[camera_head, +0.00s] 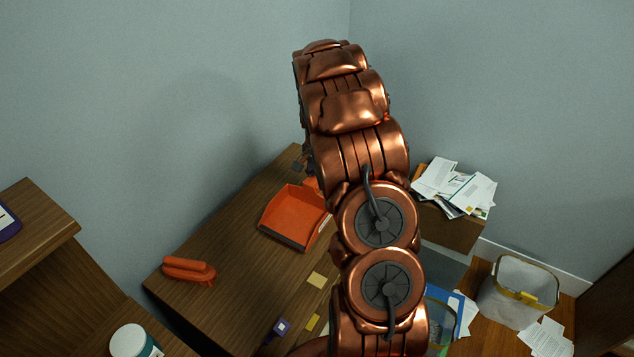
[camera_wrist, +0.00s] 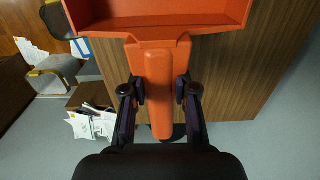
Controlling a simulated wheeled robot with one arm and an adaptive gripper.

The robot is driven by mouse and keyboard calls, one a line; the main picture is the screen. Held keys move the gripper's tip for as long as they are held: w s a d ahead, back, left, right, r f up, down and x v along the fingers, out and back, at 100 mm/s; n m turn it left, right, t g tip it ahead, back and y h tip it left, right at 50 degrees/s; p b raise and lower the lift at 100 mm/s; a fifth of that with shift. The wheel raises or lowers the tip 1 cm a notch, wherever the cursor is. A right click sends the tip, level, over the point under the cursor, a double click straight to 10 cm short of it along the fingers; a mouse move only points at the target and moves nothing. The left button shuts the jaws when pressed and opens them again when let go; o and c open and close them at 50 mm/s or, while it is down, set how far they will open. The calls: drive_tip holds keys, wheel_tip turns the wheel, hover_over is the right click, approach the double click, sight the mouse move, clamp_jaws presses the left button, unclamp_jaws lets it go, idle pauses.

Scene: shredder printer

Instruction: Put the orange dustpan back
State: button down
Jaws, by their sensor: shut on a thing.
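The orange dustpan (camera_head: 292,216) is at the wooden desk (camera_head: 222,237), with its pan side toward the left and its dark lip toward the front in the head view. In the wrist view its orange handle (camera_wrist: 157,85) lies between the two fingers of my gripper (camera_wrist: 159,92), which is shut on it. The pan part (camera_wrist: 160,14) shows at the top of that view. My arm hides the handle and most of my gripper in the head view. I cannot tell whether the pan touches the desk top.
An orange brush (camera_head: 188,271) lies at the desk's left end. Sticky notes (camera_head: 317,280) and a small purple item (camera_head: 282,327) lie near its front edge. A paper pile (camera_head: 456,188) and a bin (camera_head: 518,291) are at the right. A white-lidded jar (camera_head: 131,342) stands at the lower left.

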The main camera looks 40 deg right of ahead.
drive_tip(key=shift+f+p, duration=0.3)
drive_tip(key=shift+f, duration=0.8)
drive_tip(key=shift+f, duration=0.1)
drive_tip(key=c, duration=0.9)
unclamp_jaws()
drive_tip(key=shift+r, duration=0.2)
